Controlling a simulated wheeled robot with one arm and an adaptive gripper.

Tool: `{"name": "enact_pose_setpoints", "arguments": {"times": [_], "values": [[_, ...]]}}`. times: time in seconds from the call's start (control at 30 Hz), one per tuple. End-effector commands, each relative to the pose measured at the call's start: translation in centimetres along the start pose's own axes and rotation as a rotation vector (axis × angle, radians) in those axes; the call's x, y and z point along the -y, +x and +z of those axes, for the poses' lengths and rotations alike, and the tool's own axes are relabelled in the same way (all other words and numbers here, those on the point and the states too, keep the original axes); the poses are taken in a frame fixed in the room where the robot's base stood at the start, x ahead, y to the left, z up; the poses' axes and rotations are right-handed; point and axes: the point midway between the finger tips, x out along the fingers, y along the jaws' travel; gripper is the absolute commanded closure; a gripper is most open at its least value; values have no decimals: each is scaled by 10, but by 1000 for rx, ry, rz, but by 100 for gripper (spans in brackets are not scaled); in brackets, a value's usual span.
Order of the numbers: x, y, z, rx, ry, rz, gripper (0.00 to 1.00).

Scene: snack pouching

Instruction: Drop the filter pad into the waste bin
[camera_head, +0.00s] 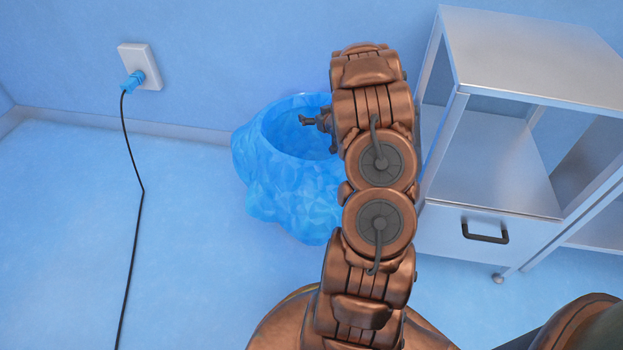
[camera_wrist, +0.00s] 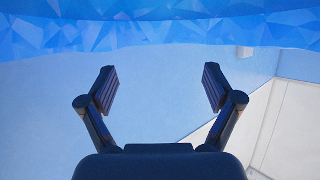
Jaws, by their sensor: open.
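The waste bin (camera_head: 285,195) stands on the floor by the wall, lined or covered in crumpled translucent blue bag material. Its opening faces up. My gripper (camera_head: 308,119) is over the bin's opening in the head view, partly hidden behind my arm. In the wrist view my gripper (camera_wrist: 160,88) has its two fingers spread wide with nothing between them. Blue faceted bag material (camera_wrist: 150,30) of the bin crosses the top of that view. I see no filter pad in either view; the inside of the bin is mostly hidden.
A grey metal cabinet (camera_head: 490,190) with a drawer and open shelf stands close to the right of my arm. A wall outlet (camera_head: 140,66) with a blue plug and black cable (camera_head: 131,240) is at the left.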

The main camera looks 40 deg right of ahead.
Motion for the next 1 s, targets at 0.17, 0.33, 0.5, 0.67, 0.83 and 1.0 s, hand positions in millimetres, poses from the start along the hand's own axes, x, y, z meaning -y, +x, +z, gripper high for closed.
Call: {"name": "enact_pose_setpoints", "arguments": {"times": [0.17,0.33,0.5,0.67,0.83,1.0], "values": [[0,0,-1,0,0,0,10],[0,-5,-12,-1,0,1,10],[-1,-14,-36,-4,-2,3,10],[0,-23,-58,-4,-2,0,10],[0,-32,-78,-3,-1,1,10],[0,-37,-89,-1,0,-1,10]]}}
